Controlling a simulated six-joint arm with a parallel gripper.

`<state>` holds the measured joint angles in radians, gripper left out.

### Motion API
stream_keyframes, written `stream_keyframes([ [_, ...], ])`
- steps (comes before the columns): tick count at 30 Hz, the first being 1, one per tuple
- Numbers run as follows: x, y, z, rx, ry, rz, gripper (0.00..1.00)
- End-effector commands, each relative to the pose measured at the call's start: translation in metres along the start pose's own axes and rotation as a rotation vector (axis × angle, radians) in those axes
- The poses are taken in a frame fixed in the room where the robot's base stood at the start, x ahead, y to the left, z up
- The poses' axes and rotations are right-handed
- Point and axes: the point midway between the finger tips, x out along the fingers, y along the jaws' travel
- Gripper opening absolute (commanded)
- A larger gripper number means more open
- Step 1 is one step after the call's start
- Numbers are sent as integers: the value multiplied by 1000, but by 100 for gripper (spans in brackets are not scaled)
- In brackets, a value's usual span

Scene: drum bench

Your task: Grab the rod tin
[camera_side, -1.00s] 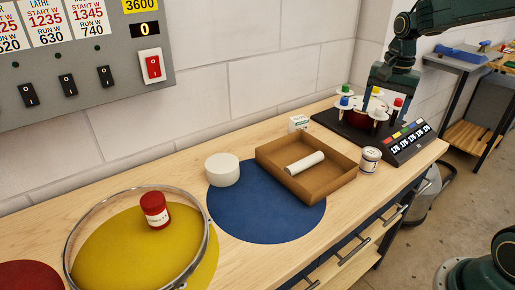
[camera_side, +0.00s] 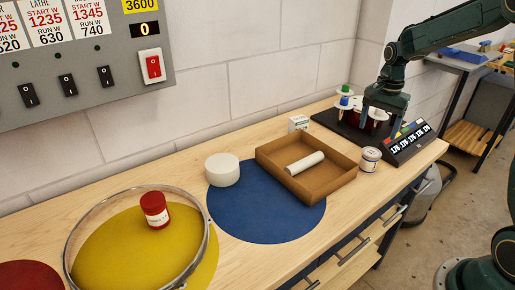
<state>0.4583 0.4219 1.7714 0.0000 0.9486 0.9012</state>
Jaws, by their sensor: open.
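A small white tin with a printed label (camera_side: 370,160) stands upright on the bench, just right of the cardboard tray; its label is too small to read. A red tin with a white label (camera_side: 155,210) stands upright on the yellow disc. I cannot tell from the labels which one is the rod tin. My gripper (camera_side: 383,122) points down with its jaws apart. It is in front of the drum stand, above and slightly right of the white labelled tin and clear of it. It hides part of the drum stand.
The brown tray (camera_side: 338,181) holds a white roll (camera_side: 304,162) and overlaps the blue disc (camera_side: 258,225). The drum stand (camera_side: 345,115) and a sloped switch panel (camera_side: 408,143) are close to my gripper.

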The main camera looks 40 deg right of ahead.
Motion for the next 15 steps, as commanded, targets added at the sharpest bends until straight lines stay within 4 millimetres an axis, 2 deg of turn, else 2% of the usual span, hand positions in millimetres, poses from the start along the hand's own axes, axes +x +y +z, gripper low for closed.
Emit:
stream_keyframes([
  [3,20,1,0,0,-2,3,74],
  [7,35,1,0,0,-2,3,74],
  [15,45,0,0,0,0,0,74],
])
